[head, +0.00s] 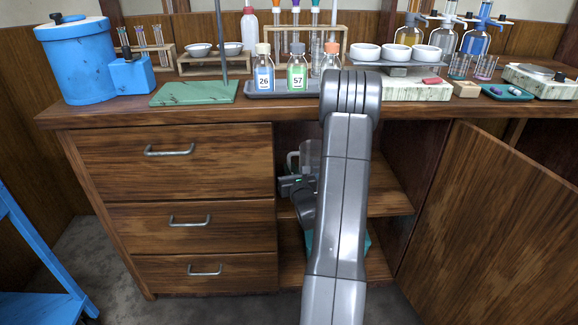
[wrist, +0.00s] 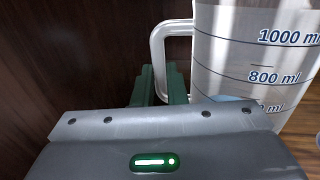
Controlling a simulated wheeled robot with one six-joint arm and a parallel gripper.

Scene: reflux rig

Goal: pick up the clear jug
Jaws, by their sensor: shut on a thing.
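The clear jug (wrist: 255,60) stands upright at the right of the wrist view, with dark volume marks such as 1000 ml and 800 ml. Its clear handle (wrist: 157,55) points left. My gripper (wrist: 165,85) is shut on the handle, its green fingers at the handle's lower part. In the head view the jug (head: 309,155) shows inside the open cupboard, partly hidden by my arm. My gripper (head: 293,184) is beside it on the left, at the cupboard's upper shelf. I cannot tell whether the jug's base touches the shelf.
The cupboard's shelf (head: 390,203) is below the jug, and its open door (head: 490,220) stands to the right. The drawer stack (head: 175,165) borders the opening on the left. The crowded benchtop (head: 215,112) lies above. A teal object (head: 367,241) is on the lower level.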

